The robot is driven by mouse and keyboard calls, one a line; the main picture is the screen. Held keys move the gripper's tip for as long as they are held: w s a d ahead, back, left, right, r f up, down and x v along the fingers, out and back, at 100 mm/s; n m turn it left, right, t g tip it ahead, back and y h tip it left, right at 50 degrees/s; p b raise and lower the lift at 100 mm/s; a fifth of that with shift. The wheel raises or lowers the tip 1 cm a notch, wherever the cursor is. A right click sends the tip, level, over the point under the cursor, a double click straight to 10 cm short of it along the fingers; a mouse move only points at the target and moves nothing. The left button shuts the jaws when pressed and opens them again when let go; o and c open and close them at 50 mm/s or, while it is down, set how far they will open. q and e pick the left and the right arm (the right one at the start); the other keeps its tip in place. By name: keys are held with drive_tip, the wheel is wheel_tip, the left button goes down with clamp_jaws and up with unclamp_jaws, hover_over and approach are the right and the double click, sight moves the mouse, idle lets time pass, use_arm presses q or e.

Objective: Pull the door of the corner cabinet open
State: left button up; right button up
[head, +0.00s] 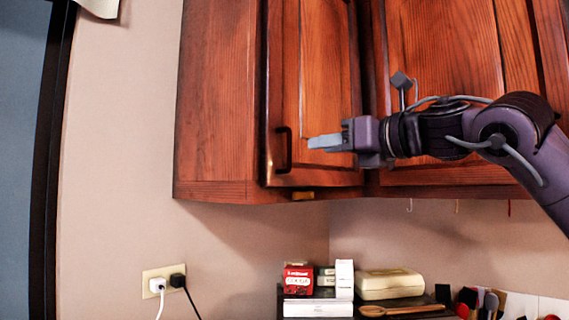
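The corner cabinet's wooden door (313,70) is at the upper middle of the head view. It appears closed against its frame. A dark upright bar handle (283,150) is near the door's lower left edge. My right gripper (310,142) reaches in from the right, in front of the door, with its grey fingertips pointing left. The tips are just right of the handle, with a small gap between them in the picture. The fingers are seen from the side and overlap, so their opening is hidden. My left gripper is out of view.
Another cabinet door (445,60) is to the right, behind my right arm. Below stand a red box (298,279), a cream case (389,284) and a wooden spoon (400,310). A wall outlet (162,281) has two plugs.

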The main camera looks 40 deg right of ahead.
sight(292, 144)
drive_tip(key=w+p, duration=0.1)
drive_tip(key=w, duration=0.1)
drive_tip(key=w+p, duration=0.1)
drive_tip(key=w, duration=0.1)
drive_tip(key=w+a+r+p, duration=0.1)
drive_tip(key=w, duration=0.1)
drive_tip(key=shift+w, duration=0.4)
drive_tip(key=shift+w+a+f, duration=0.1)
drive_tip(key=shift+w+f, duration=0.05)
drive_tip(key=shift+w, duration=0.1)
drive_tip(key=shift+s, duration=0.25)
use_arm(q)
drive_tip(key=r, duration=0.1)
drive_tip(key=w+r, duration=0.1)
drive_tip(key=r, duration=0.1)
use_arm(e)
drive_tip(key=shift+w, duration=0.1)
clamp_jaws()
